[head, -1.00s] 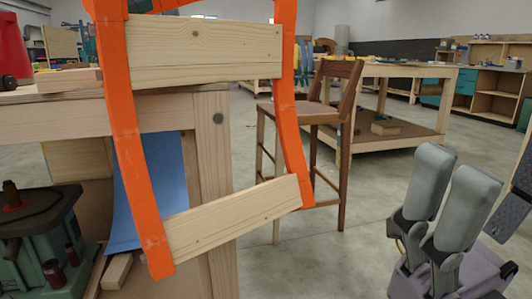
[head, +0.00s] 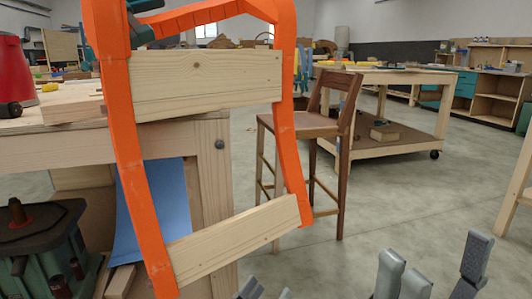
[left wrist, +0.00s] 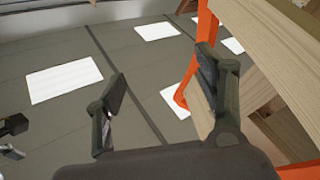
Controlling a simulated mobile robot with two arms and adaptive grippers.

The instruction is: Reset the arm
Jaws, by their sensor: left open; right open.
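In the head view, my left gripper (head: 263,289) shows only its grey fingertips at the bottom edge, below the chair form. My right gripper (head: 432,266) is at the bottom right, open and empty, its grey fingers spread and pointing up, apart from everything around it. In the left wrist view, my left gripper (left wrist: 163,85) is open with nothing between its dark fingers. An orange chair form (head: 128,160) with pale wooden crosspieces stands at the left in the head view; its orange part also shows beside the right finger in the left wrist view (left wrist: 204,28).
A wooden workbench (head: 50,150) stands behind the form, with a red container (head: 12,70) on it. A dark machine (head: 40,240) is at lower left. A brown chair (head: 300,122) and a wheeled table (head: 400,75) stand further back. The floor right of centre is clear.

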